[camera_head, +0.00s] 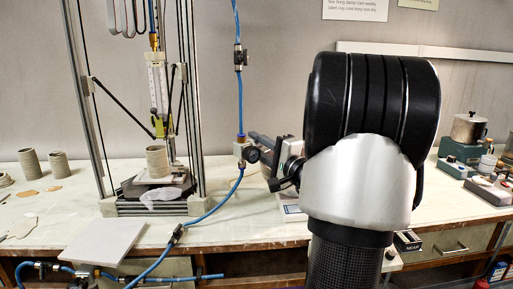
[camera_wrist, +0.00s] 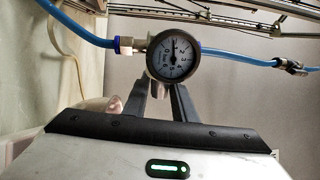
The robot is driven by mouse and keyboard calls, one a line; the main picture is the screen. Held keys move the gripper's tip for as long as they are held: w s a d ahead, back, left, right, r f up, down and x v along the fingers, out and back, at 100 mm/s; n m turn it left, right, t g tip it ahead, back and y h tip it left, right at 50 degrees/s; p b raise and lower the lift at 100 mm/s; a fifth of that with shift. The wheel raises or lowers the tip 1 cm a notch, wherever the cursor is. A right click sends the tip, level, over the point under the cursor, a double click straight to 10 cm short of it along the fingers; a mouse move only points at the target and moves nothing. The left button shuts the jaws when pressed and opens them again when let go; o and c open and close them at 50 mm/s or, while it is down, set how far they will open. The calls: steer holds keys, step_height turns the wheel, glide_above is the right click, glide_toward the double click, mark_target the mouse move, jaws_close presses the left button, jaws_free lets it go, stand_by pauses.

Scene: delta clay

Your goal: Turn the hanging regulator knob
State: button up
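The hanging regulator (camera_head: 241,150) is a pale block on a blue hose, with a small dark round gauge (camera_head: 253,155) on its side. In the wrist view the gauge (camera_wrist: 172,55) has a white dial facing the camera, with a brass fitting (camera_wrist: 126,45) at its left. My gripper (camera_head: 262,146) is at the regulator, coming from the right. In the wrist view its two grey fingers (camera_wrist: 165,88) rise to the gauge, and their tips are hidden behind it. A gap shows between the fingers lower down. I cannot make out the knob or whether the fingers touch it.
Blue hose (camera_head: 238,95) runs up from the regulator and another length (camera_head: 215,207) runs down to the bench. A metal frame (camera_head: 190,90) with a clay cylinder (camera_head: 157,161) stands to the left. My arm hides the middle right of the bench.

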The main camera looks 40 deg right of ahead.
steer(key=shift+o, duration=1.3)
steer(key=s+f, duration=0.2)
steer(key=s, duration=1.5)
steer(key=shift+s+p, duration=0.15)
steer(key=shift+p, duration=0.2)
